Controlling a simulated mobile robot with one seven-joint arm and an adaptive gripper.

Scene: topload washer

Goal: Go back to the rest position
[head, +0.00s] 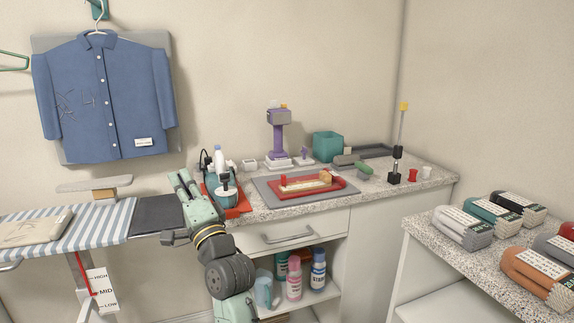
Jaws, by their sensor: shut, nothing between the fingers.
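My gripper (179,177) is at the left of the middle in the head view, at the end of my green and grey arm. Its fingers point up and to the left. It is shut and empty, in front of the gap between the ironing board and the counter. In the picture it overlaps the left edge of an orange-red mat (240,208) that bears a teal iron (226,194). I cannot tell how far the fingers are from these.
A striped ironing board (100,228) stands left, with a dark pad (157,214). The speckled counter (375,195) holds a red tray (338,188) and a purple device (278,135). Folded bundles lie on a right-hand counter (450,250). A blue shirt (103,85) hangs on the wall.

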